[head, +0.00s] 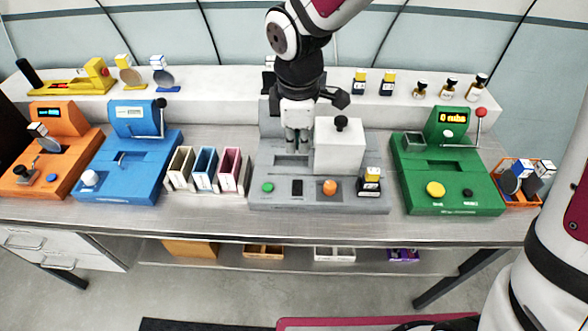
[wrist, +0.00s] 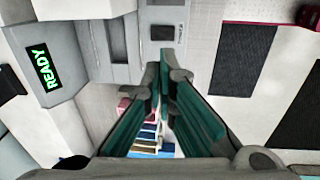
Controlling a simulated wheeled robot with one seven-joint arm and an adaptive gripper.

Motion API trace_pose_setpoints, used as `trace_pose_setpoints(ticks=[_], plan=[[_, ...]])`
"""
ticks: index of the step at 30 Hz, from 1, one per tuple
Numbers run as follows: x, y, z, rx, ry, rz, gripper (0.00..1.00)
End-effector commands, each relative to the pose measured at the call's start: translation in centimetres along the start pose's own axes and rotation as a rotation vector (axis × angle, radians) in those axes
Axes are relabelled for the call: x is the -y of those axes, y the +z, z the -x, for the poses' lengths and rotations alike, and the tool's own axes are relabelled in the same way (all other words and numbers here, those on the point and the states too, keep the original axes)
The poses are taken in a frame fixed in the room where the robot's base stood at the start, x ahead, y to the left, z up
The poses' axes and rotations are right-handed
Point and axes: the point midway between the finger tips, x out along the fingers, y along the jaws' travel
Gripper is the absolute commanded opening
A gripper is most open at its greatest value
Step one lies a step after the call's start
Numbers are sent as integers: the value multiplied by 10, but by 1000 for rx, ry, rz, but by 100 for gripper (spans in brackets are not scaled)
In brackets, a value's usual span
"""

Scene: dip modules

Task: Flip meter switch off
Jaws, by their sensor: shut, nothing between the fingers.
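The grey machine (head: 262,197), which I take to be the meter, stands mid-bench with a green button (head: 268,187), a black rocker switch (head: 297,187) and an orange knob (head: 329,187) along its front. My gripper (head: 297,146) is shut and empty, pointing down above the machine, behind the switch in the head view. In the wrist view my gripper (wrist: 172,68) shows its green-padded fingers, with a dark square that looks like the switch (wrist: 161,33) just past the tips. A display (wrist: 45,68) reads READY in green. The switch's position is too small to tell.
A white block with a black knob (head: 338,152) stands right of my gripper on the machine. A small black-and-yellow item (head: 370,181) sits at its right front. Coloured bins (head: 205,168) stand left, the green machine (head: 444,178) right. The bench front edge is clear.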

Motion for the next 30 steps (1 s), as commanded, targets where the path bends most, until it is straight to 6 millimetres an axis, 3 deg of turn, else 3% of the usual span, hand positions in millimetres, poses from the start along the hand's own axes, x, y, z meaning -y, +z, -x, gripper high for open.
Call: trace_pose_setpoints(ticks=[9, 14, 30], plan=[[-3, 2, -1, 1, 0, 2, 0], [-2, 2, -12, 2, -3, 1, 0], [-1, 1, -111, 2, -3, 4, 0]])
